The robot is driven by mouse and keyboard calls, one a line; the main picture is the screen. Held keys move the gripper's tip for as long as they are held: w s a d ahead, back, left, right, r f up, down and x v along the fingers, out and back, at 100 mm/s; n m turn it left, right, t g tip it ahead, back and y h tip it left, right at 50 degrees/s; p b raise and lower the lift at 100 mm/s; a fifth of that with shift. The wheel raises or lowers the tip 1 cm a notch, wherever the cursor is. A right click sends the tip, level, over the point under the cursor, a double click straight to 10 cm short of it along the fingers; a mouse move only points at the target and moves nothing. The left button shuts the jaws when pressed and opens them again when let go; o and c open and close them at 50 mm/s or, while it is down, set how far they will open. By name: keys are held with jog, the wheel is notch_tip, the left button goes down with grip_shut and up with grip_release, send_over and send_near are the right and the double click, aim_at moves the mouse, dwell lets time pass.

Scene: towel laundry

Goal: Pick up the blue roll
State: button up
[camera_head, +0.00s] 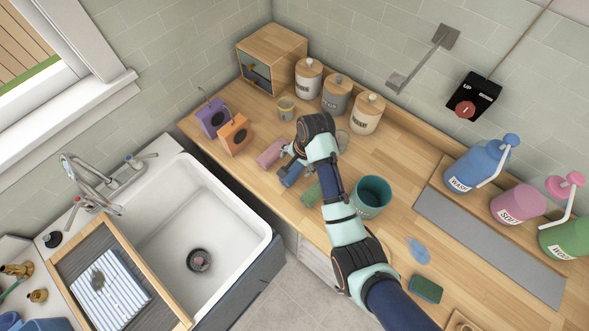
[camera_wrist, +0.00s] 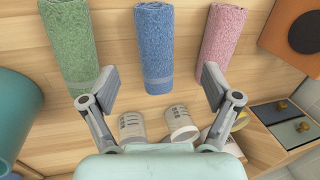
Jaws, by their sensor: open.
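The blue roll (camera_head: 289,175) is a rolled towel lying on the wooden counter between a pink roll (camera_head: 270,153) and a green roll (camera_head: 311,193). In the wrist view the blue roll (camera_wrist: 155,48) is in the middle, green (camera_wrist: 67,45) on the left and pink (camera_wrist: 222,42) on the right. My gripper (camera_wrist: 158,82) is open and empty. Its fingers frame the near end of the blue roll from either side, apart from it in the picture. In the head view my gripper (camera_head: 292,154) is over the rolls and partly hides the blue one.
A teal bucket (camera_head: 373,193) stands right of my arm. Purple (camera_head: 212,118) and orange (camera_head: 235,134) boxes stand left of the rolls. Lidded canisters (camera_head: 336,95) line the wall behind. The white sink (camera_head: 200,225) lies to the left.

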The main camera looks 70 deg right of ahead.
aim_at(294, 170)
jog(key=x, duration=0.5)
jog(key=b+x, duration=0.1)
jog(key=x, duration=0.1)
jog(key=shift+s+f, duration=0.25)
jog(key=shift+c, duration=0.3)
jog(key=c, duration=1.2)
notch_tip(294, 170, up, 20)
jog(key=p, duration=0.3)
